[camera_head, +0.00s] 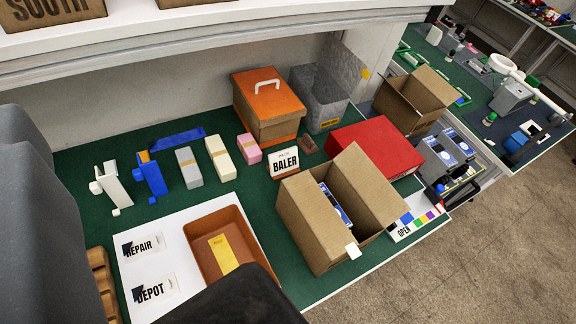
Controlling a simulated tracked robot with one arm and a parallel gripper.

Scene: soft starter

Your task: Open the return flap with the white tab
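A brown cardboard box (300,222) stands near the front edge of the green bench, right of centre. A small white tab (352,250) shows at its front right corner. Its top is open, and a blue and white item (335,203) lies inside. A broad cardboard panel (368,188) slants up on the right side. I cannot tell which panel the tab is fixed to. Dark grey and black parts of mine cover the left and bottom edges of the picture. I can make out no gripper fingers, and nothing of mine touches the box or tab.
An OPEN sign (410,228) with coloured squares lies right of the box, and a red box (378,148) sits behind. A BALER sign (284,162), an orange lidded box (268,105) and a brown tray (212,225) stand nearby. Carpeted floor is free at lower right.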

